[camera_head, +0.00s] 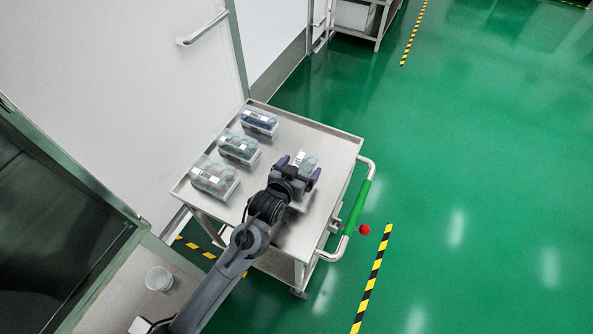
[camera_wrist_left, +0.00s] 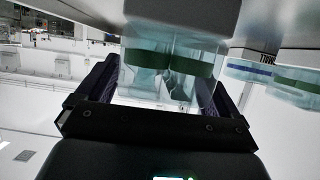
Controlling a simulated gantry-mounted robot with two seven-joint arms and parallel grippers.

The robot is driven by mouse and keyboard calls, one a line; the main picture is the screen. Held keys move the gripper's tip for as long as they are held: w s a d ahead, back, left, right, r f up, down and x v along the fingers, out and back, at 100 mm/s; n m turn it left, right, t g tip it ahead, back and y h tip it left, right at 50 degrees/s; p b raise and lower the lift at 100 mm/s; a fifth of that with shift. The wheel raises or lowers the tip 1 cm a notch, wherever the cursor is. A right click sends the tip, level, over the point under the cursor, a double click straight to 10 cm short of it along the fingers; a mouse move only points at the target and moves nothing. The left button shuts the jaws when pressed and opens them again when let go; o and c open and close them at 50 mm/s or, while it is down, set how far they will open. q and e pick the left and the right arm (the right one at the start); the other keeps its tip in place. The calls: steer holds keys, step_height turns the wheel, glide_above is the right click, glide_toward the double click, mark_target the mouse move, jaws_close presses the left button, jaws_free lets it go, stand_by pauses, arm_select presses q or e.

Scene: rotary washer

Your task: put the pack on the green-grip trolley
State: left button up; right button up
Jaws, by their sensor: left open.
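The trolley (camera_head: 335,152) has a pale flat top and a push bar with a green grip (camera_head: 357,205) on its right side. A clear pack (camera_head: 307,159) with a white label stands on the top, near the push-bar side. My left gripper (camera_head: 298,168) is open at this pack, with one finger on each side. In the left wrist view the pack (camera_wrist_left: 172,65) shows a dark green band and sits between the two fingers. My right gripper is not in view.
Three similar packs stand in a row on the trolley's left: one at the back (camera_head: 260,123), one in the middle (camera_head: 238,147), one in front (camera_head: 214,179). A white bucket (camera_head: 159,279) stands lower left. A red knob (camera_head: 364,229) is by the push bar.

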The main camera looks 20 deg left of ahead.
arm_select(q)
steer(key=shift+s+r, duration=0.35)
steer(key=shift+s, duration=0.05)
steer(key=d+p+v, duration=0.1)
steer(key=p+v, duration=0.2)
steer(key=v, duration=0.8)
steer(key=s+a+f+g, duration=0.1)
steer(key=s+f+g, duration=0.1)
steer(key=s, duration=0.5)
steer(key=s+a+f+m+g, duration=0.1)
steer(key=s+f+g, duration=0.2)
steer(key=s, duration=0.4)
steer(key=s+a+f+g, duration=0.2)
steer(key=s+g, duration=0.2)
steer(key=s, duration=0.3)
steer(key=shift+f+g+y, duration=0.3)
steer(key=shift+f+g, duration=0.05)
steer(key=shift+g, duration=0.05)
step_height(320, 180, up, 38)
steer(key=p, duration=3.8)
step_height(320, 180, down, 61)
steer(key=b, duration=6.1)
